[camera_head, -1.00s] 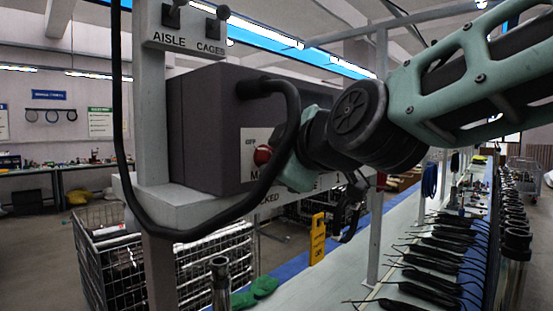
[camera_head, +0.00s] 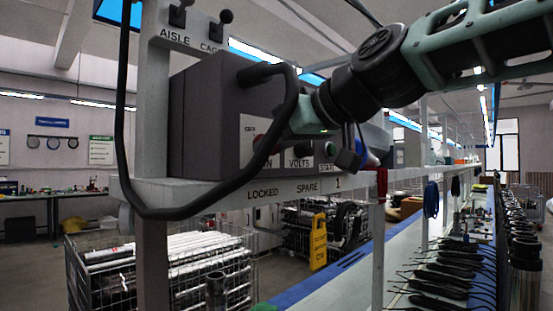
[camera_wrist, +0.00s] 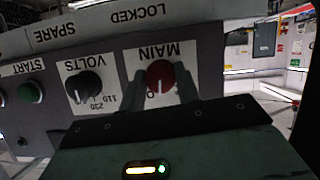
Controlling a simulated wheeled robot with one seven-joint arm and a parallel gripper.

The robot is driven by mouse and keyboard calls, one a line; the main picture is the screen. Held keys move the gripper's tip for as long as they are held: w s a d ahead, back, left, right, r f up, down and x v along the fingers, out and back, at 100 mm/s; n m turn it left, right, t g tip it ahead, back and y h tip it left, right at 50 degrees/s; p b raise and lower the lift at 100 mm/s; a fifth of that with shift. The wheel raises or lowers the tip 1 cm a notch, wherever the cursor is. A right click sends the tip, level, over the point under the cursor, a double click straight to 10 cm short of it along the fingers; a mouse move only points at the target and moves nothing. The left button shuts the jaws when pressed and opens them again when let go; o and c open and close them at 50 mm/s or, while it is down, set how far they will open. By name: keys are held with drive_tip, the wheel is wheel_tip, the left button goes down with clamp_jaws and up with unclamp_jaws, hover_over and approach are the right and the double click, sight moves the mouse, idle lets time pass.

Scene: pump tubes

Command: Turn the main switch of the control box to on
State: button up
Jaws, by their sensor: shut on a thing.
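The grey control box (camera_head: 205,125) stands on a white shelf. Its front panel shows upside down in the wrist view (camera_wrist: 110,60). The main switch is a red round knob (camera_wrist: 160,76) on a white plate marked MAIN. My gripper (camera_wrist: 163,86) has one finger on each side of this knob and is shut on it. In the head view my gripper (camera_head: 285,142) reaches the panel from the right and hides most of the knob. The knob's pointer cannot be made out.
A black VOLTS knob (camera_wrist: 84,86) and a green START button (camera_wrist: 30,92) sit beside the switch. A thick black cable (camera_head: 290,90) loops in front of the box. Two levers (camera_head: 220,25) are above it. The shelf (camera_head: 190,190) bears labels LOCKED and SPARE.

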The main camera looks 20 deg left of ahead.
drive_tip(key=shift+w+d+f+m+g+y+b, duration=0.1)
drive_tip(key=shift+m+g+y+b, duration=0.3)
drive_tip(key=shift+m+g+b, duration=0.65)
drive_tip(key=shift+w+m+g+y+b, duration=0.1)
drive_tip(key=shift+m+g+y+b, duration=0.4)
drive_tip(key=shift+m, duration=1.05)
drive_tip(key=shift+s, duration=0.1)
drive_tip(key=o, duration=1)
drive_tip(key=b+v, duration=0.5)
drive_tip(key=v, duration=1.2)
drive_tip(key=shift+d+b, duration=0.2)
drive_tip(key=shift+b, duration=0.1)
